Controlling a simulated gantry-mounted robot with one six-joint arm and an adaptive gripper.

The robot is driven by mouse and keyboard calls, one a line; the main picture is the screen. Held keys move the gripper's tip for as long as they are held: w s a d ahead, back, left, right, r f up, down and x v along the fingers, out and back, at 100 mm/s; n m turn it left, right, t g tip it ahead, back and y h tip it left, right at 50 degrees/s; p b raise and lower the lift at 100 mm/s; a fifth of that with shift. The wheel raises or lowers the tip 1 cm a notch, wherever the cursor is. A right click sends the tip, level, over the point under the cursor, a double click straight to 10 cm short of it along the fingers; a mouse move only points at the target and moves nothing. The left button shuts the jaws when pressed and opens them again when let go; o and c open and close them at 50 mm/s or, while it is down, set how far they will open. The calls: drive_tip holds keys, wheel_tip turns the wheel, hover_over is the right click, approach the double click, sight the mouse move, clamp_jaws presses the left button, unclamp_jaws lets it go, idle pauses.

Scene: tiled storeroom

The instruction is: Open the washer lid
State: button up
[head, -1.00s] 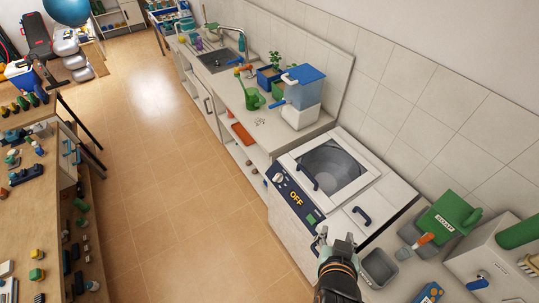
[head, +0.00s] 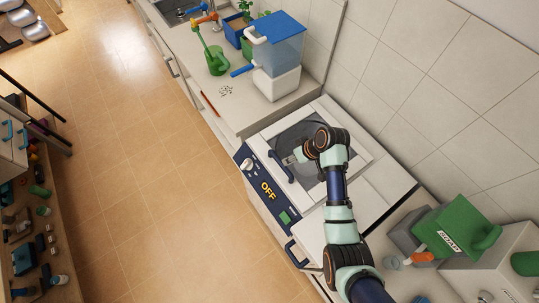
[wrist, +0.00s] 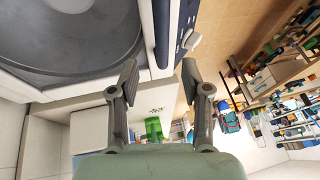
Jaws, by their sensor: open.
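The washer (head: 380,190) stands against the tiled wall with a white top and a blue front panel reading OFF. Its lid (head: 290,133), white-framed with a dark round window, lies shut in the head view and fills the upper left of the wrist view (wrist: 60,45). The dark blue lid handle (head: 280,168) runs along the lid's front edge; it also shows in the wrist view (wrist: 161,35). My gripper (head: 290,160) is over the lid beside this handle. My arm covers part of the lid.
A second dark handle (head: 297,256) is at the washer's front right. A blue-topped dispenser (head: 277,55) and green watering can (head: 214,58) stand on the counter beyond. A green container (head: 455,230) is at the right. The floor in front is clear.

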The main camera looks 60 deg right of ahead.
drive_tip(key=b+x, duration=0.1)
drive_tip(key=x, duration=0.6)
drive_tip(key=shift+w+a+f, duration=0.15)
drive_tip(key=shift+f, duration=0.2)
drive_tip(key=shift+c, duration=0.3)
clamp_jaws()
